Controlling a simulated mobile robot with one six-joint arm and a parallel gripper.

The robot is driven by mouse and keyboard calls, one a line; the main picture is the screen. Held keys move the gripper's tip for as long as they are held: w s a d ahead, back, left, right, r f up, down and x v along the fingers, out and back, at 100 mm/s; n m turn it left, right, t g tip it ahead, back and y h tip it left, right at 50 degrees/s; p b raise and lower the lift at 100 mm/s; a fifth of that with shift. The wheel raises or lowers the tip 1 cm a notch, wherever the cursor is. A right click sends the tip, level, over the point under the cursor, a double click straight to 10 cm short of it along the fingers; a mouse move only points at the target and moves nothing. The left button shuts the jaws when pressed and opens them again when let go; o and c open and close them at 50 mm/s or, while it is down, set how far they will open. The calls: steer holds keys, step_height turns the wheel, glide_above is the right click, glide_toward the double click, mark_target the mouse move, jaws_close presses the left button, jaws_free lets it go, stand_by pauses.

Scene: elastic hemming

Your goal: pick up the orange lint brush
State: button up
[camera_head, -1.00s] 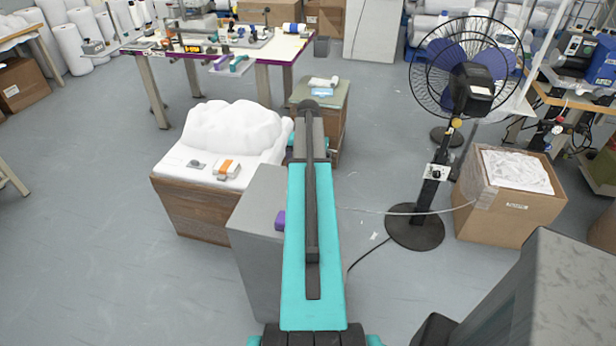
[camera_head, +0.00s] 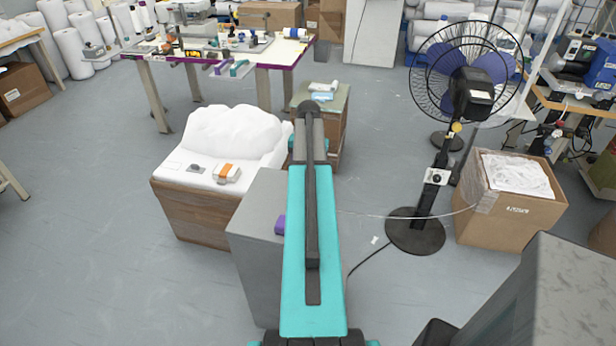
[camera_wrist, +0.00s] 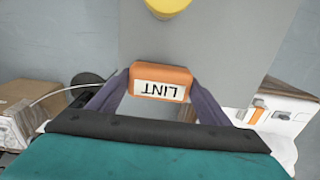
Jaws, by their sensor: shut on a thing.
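The orange lint brush (camera_wrist: 161,72) is in the wrist view, with a white label reading LINT upside down. My gripper (camera_wrist: 159,80) has its dark purple fingers on either side of the brush, shut on it. The brush is seen against a grey surface. In the head view the brush is hidden, and my arm covers most of the gripper; only a small purple part shows at the arm's left side.
A grey cabinet (camera_head: 258,240) stands beside my arm. Left of it, a wooden stand with a white cushion (camera_head: 235,130) holds an orange-banded block (camera_head: 226,173). A yellow round thing (camera_wrist: 167,6) shows in the wrist view. A fan (camera_head: 432,190) and cardboard box (camera_head: 515,220) stand right.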

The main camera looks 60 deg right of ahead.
steer(key=shift+r+b, duration=1.05)
steer(key=shift+r, duration=3.45)
steer(key=o, duration=0.6)
steer(key=c, duration=0.6)
steer(key=shift+w, duration=0.1)
